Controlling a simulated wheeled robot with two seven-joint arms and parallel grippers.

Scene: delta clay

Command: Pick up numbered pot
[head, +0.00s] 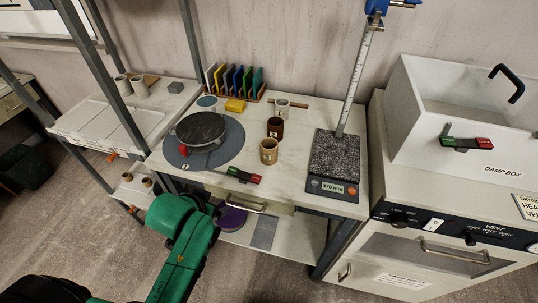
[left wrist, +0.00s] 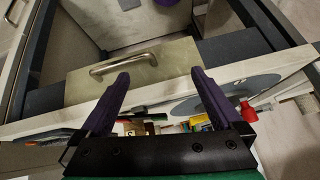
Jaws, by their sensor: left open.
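Three small pots stand in a row on the bench: a pale one (head: 282,108) at the back, a dark brown one (head: 275,127) in the middle with a small light mark, and a tan one (head: 268,151) nearest the front. The mark is too small to read surely. My left gripper (left wrist: 160,78) is open and empty, its two purple fingers spread. It is in front of the bench near the drawer handle (left wrist: 124,64), left of and apart from the pots. In the head view its fingers are mostly hidden by the green arm. My right gripper is not in view.
A round turntable (head: 202,128) with a red knob stands left of the pots. A white damp box (head: 455,120) is at right.

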